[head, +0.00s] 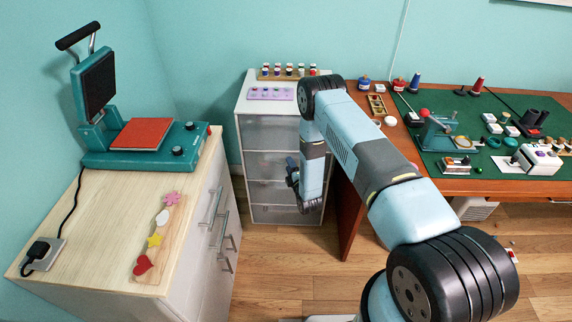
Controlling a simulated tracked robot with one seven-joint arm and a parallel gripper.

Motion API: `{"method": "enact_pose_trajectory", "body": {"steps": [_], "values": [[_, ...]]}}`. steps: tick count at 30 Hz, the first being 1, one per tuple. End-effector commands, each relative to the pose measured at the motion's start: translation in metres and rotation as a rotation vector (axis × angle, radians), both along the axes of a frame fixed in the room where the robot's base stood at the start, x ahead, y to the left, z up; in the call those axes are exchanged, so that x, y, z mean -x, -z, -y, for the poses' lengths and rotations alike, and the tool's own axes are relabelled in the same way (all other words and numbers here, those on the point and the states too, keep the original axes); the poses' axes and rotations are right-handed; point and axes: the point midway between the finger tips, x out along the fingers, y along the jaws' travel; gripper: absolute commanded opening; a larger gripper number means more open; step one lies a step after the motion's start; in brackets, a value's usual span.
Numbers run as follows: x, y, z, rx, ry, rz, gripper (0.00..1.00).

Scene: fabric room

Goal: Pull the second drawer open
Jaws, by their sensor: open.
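A white drawer unit (242,130) with several translucent grey drawers stands against the back wall, between the wooden cabinet and the desk. Its second drawer from the top (262,166) looks shut, and my arm hides its right part. My gripper (291,172) is small and dark in the head view, in front of the right half of the unit at about the height of the second and third drawers. It is open and appears empty. I cannot tell whether it touches a drawer front.
A wooden-topped cabinet (100,215) with metal handles and a teal heat press (145,145) stands at left. Thread spools (290,70) sit on the drawer unit. A desk with a green mat (440,175) is at right. Wooden floor (280,265) before the unit is clear.

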Motion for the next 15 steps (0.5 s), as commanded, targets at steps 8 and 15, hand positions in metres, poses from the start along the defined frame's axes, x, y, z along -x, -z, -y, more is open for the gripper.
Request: {"method": "enact_pose_trajectory", "body": {"steps": [8, 15], "values": [[-0.02, 0.0, -0.007, 0.0, 0.001, 0.0, 0.47], [-0.021, 0.0, -0.008, 0.0, 0.0, -0.001, 0.47]]}}
